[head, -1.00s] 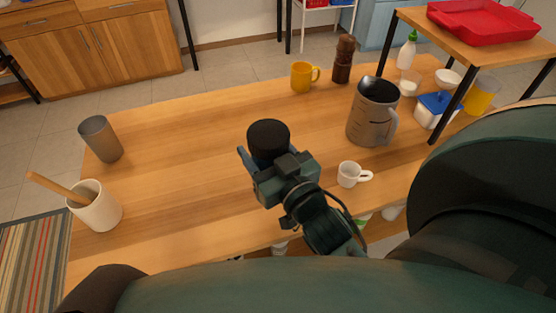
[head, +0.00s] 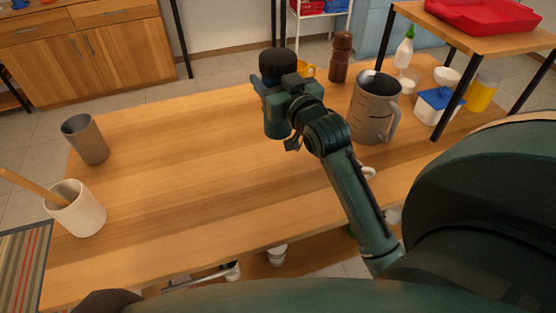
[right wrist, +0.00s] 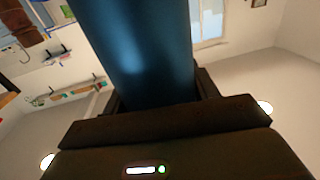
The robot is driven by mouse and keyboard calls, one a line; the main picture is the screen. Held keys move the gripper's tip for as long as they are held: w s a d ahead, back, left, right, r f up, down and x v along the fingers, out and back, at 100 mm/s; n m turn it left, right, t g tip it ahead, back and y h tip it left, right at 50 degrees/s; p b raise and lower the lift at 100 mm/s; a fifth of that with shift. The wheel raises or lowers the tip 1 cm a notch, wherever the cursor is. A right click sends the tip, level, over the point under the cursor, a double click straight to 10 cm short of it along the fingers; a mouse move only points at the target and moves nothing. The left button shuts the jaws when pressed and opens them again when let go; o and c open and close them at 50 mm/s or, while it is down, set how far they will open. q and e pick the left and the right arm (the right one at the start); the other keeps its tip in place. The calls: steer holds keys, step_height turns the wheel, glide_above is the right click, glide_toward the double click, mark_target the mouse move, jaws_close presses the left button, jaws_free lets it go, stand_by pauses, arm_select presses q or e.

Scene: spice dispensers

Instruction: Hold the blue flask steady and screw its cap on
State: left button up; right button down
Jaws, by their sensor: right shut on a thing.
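The blue flask (head: 275,125) stands upright in my right gripper (head: 278,93) above the middle of the table. A wide black cap (head: 279,64) is at its top end; I cannot tell whether it is screwed tight. In the right wrist view, the flask (right wrist: 140,50) is a dark blue, glossy cylinder between the jaws of my right gripper (right wrist: 155,100), which are shut on it. My left gripper is not in the head view.
A grey jug (head: 370,118) and brown pepper mill (head: 340,57) stand right of the flask. A yellow mug (head: 307,70) is partly hidden behind it. A grey cup (head: 86,142) and white utensil pot (head: 77,212) stand left. The wooden table (head: 180,150) is clear between.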

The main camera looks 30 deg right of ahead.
mark_target(280, 130)
step_height(280, 130, down, 6)
steer(key=shift+f+b, duration=0.1)
steer(key=shift+b, duration=0.35)
steer(key=shift+f+b, duration=0.3)
steer(key=shift+f, duration=1.65)
steer(key=shift+c, duration=2.1)
jaws_free()
steer(key=shift+f, duration=0.1)
steer(key=shift+s, duration=0.15)
steer(key=s+a, duration=0.1)
steer(key=s, duration=1)
steer(key=shift+s+a, duration=0.15)
steer(key=shift+s, duration=0.2)
